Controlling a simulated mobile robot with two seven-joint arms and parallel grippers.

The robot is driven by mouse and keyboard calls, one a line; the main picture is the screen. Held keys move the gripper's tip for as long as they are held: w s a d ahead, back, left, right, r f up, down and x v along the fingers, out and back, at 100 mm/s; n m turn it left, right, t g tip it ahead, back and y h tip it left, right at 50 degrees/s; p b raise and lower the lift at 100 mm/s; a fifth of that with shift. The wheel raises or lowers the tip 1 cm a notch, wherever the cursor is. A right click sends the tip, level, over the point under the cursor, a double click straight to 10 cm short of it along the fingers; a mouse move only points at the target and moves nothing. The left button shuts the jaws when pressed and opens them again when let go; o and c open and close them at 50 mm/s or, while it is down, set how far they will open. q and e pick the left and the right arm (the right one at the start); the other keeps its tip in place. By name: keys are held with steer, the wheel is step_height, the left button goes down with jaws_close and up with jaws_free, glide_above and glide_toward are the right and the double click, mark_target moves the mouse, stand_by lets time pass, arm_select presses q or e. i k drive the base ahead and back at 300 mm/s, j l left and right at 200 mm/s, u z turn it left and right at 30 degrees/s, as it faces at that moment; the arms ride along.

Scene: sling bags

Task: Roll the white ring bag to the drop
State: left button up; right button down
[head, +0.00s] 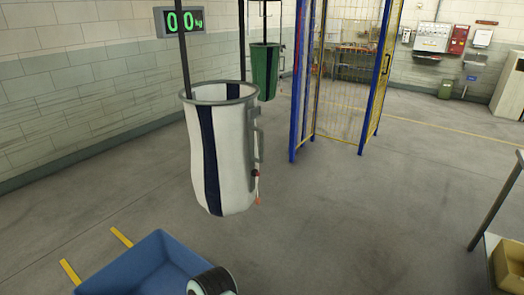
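The white ring bag (229,150) hangs upright in the middle of the head view, with dark navy stripes down it and a grey ring around its open top. A dark strap or pole runs up from its rim. A grey handle (259,143) and a small red part sit on its right side. Its inside is mostly hidden. I cannot tell which spot is the drop. Neither of my grippers shows; only a rounded black and white piece, probably part of my arm, shows at the bottom edge.
A blue tub (150,270) lies below the bag, beside yellow floor marks (121,238). A green bag (265,72) hangs behind. A display (180,21) reads zeros in kg. A blue-and-yellow mesh gate (378,75) stands behind right. A table with a yellow bin (509,266) is at right. Middle-right floor is clear.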

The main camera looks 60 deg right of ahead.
mark_target(221, 116)
steer(key=z, duration=2.1)
steer(key=i+l+u, duration=0.15)
steer(key=i+u, duration=0.15)
steer(key=i+l+u, duration=0.3)
steer(key=i, duration=0.2)
